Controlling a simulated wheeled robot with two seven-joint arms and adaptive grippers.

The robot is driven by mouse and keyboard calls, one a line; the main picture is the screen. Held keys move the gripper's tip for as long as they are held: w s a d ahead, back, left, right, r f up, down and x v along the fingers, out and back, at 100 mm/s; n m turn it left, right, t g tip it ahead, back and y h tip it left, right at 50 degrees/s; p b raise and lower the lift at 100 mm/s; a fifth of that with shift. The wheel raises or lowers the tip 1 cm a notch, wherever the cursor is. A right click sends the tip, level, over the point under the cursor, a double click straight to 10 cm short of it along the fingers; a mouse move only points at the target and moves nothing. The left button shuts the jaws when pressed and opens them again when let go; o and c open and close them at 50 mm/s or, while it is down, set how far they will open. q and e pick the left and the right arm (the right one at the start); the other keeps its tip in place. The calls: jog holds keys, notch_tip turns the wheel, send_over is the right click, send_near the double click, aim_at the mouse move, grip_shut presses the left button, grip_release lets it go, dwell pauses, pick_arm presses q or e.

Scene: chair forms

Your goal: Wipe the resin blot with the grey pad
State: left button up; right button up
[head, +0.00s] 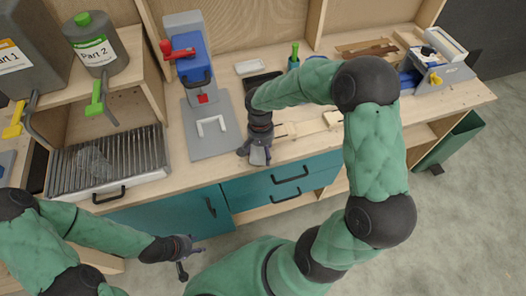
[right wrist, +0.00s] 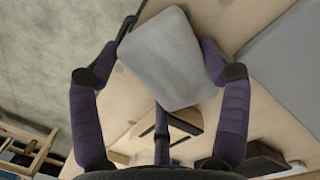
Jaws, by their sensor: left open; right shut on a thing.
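The grey pad (right wrist: 170,60) is held between the fingers of my right gripper (right wrist: 160,65) in the right wrist view. In the head view the pad (head: 258,157) shows as a small grey piece below my right gripper (head: 256,148), over the front part of the bench near its edge. I cannot tell whether the pad touches the bench. My left gripper (head: 184,257) is open and empty, low in front of the teal cabinet. I cannot make out the resin blot for certain; my right arm and gripper cover part of the bench.
A blue press with a red handle (head: 190,62) stands on a grey plate (head: 206,146) left of my right gripper. A slatted tray (head: 140,165) holds a clear crumpled lump (head: 94,160). Part 1 (head: 20,55) and Part 2 (head: 97,48) containers stand on the shelf.

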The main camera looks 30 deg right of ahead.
aim_at(263, 152)
jog(key=shift+w+d+r+t, duration=0.2)
jog(key=shift+w+r+t, duration=0.2)
jog(key=shift+w+r, duration=0.35)
jog(key=shift+s+a+f, duration=0.1)
jog(key=shift+s+a, duration=0.2)
jog(key=shift+s, duration=0.2)
pick_arm(q)
jog(key=shift+w+f, duration=0.2)
jog(key=shift+w, duration=0.2)
pick_arm(e)
jog(key=shift+s+f, duration=0.1)
jog(key=shift+s, duration=0.05)
jog(key=shift+s, duration=0.1)
pick_arm(q)
jog(key=shift+r, duration=0.15)
pick_arm(e)
jog(key=shift+s+r+p, duration=0.2)
jog(key=shift+r+p, duration=0.7)
jog(key=shift+r, duration=0.2)
pick_arm(q)
jog(key=shift+s+r+p, duration=0.1)
jog(key=shift+r+p, duration=1.1)
jog(key=shift+r, duration=0.75)
pick_arm(e)
jog(key=shift+r, duration=1.7)
